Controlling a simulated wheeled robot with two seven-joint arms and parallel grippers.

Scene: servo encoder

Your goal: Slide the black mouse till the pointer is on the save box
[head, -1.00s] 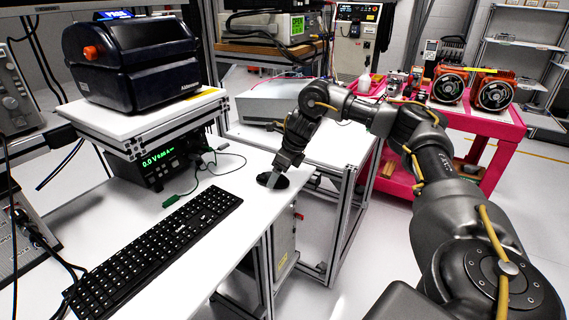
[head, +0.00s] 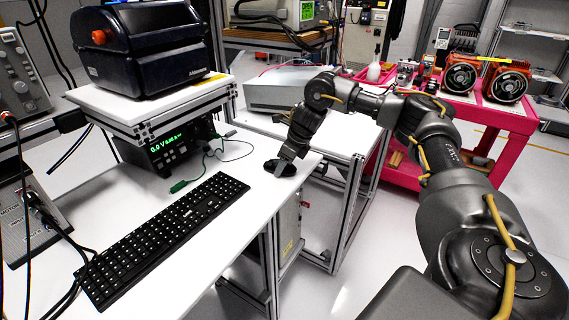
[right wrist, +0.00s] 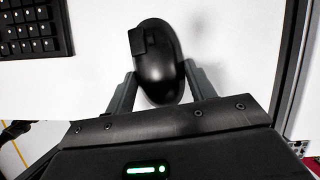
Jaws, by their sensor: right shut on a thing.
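The black mouse (head: 287,169) lies on the white bench top near its right edge. My right gripper (head: 281,165) reaches down to it from above and is shut on it. In the right wrist view the mouse (right wrist: 157,62) sits between the two fingers (right wrist: 160,88), one on each side of its rear part. The screen with the pointer and the save box is not seen in these views. My left gripper is not in view.
A black keyboard (head: 165,236) lies left of the mouse on the bench (head: 232,255). A green clip lead (head: 185,184) lies behind the keyboard. A power supply (head: 172,145) stands under a raised shelf (head: 150,105). Bare bench top lies between keyboard and mouse.

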